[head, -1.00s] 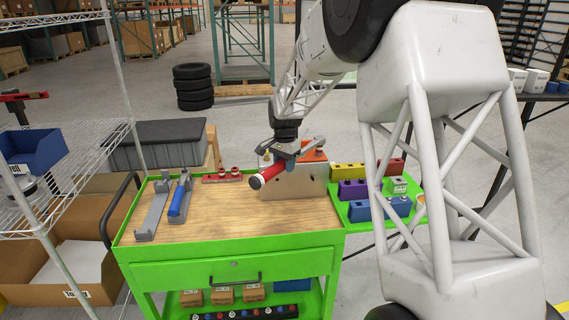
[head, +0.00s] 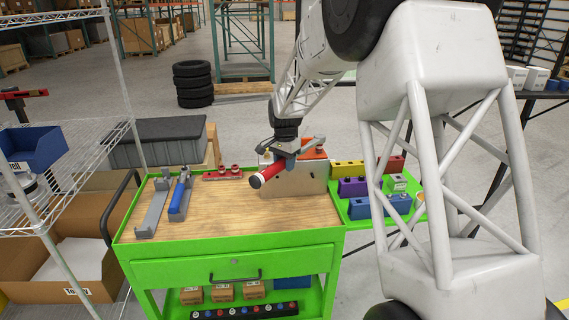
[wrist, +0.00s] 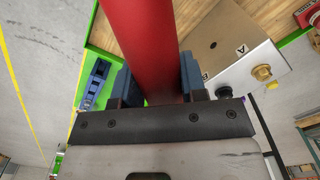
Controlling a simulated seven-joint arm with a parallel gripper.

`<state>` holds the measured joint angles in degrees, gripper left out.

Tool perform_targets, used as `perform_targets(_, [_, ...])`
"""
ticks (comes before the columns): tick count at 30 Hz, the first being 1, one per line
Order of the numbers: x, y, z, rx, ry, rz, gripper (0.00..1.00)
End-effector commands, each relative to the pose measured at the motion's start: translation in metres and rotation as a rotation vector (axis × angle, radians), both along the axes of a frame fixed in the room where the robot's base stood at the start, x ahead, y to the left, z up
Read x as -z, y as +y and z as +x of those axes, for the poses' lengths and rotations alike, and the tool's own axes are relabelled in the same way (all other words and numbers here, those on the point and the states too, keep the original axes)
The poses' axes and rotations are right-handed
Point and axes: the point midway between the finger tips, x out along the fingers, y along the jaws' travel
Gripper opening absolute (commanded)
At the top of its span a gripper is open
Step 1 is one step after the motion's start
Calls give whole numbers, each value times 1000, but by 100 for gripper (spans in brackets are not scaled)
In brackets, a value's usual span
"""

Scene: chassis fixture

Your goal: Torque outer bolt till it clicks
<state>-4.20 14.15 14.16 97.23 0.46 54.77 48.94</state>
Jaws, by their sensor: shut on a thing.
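In the wrist view the red tool (wrist: 142,40) runs between the two blue-grey finger pads. The metal chassis fixture (head: 305,182), a silver box with an orange part on top, stands just behind and to the right of the tool. In the wrist view the fixture (wrist: 225,50) shows letters A and B, a brass fitting (wrist: 262,73) and a dark knob. I cannot tell which bolt is the outer one, or whether the tool touches any.
The green cart has a wooden top (head: 235,212), clear at the front. Grey holders (head: 153,210) stand at its left, one with a blue tool (head: 177,198). A red rack (head: 222,174) is at the back. Coloured bins (head: 352,188) sit on the right side tray.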

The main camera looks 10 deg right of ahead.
Motion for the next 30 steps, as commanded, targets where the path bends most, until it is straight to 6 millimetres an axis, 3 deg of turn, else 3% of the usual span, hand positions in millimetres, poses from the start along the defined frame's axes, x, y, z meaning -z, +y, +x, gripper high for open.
perform_targets(30, [2, 9, 12, 69, 1, 0, 0])
